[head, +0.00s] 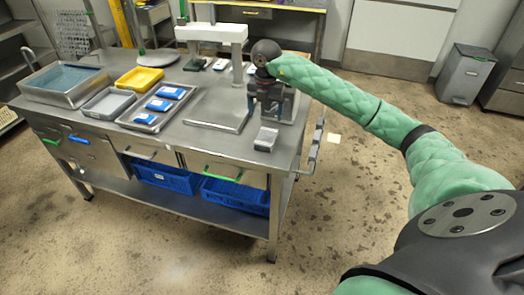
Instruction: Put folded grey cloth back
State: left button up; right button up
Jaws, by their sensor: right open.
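A small folded grey piece (266,139), which looks like the folded grey cloth, lies on the steel table (200,147) near its right front edge. My right gripper (266,112) points down over the right end of the table. It is open, just behind the cloth in the picture and apart from it. A grey block-like thing stands around the fingers there, and I cannot make out the exact contact. My left gripper is out of view.
A flat steel plate (218,124) lies left of the cloth. Farther left are a tray of blue packs (140,122), a grey tray (108,113), a yellow tray (138,88) and a water basin (48,98). A white frame (211,32) stands behind. Blue crates (235,199) sit below.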

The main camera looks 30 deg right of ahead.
jog(key=s+a+f+m+t+y, duration=0.15)
jog(key=a+f+t+y, duration=0.5)
jog(key=a, duration=0.85)
jog(key=w+a+f+m+t+y, duration=0.15)
jog(key=a+t+y, duration=0.25)
jog(key=a+y, duration=0.85)
jog(key=s+d+f+m+t+h, duration=0.1)
jog(key=s+d+f+m+h, duration=0.15)
jog(key=f+m+h, duration=0.45)
jog(key=s+d+f+m+t+h, duration=0.1)
jog(key=s+f+m+h, duration=0.4)
jog(key=f, duration=0.4)
jog(key=s+d+f+m+t+h, duration=0.1)
jog(key=s+d+f+m+h, duration=0.1)
jog(key=f+m+h, duration=0.55)
jog(key=s+a+f+g, duration=0.1)
jog(key=s+f+g, duration=0.3)
jog(key=s, duration=0.6)
jog(key=s+a+f+m+g+y, duration=0.1)
jog(key=s+f+g, duration=0.3)
jog(key=s+f, duration=0.4)
jog(key=s+a+f+g, duration=0.3)
jog(key=s+f, duration=0.3)
jog(key=s, duration=0.5)
jog(key=shift+s+f+m+g, duration=0.35)
jog(key=shift+s+g, duration=0.05)
jog(key=shift+g, duration=0.15)
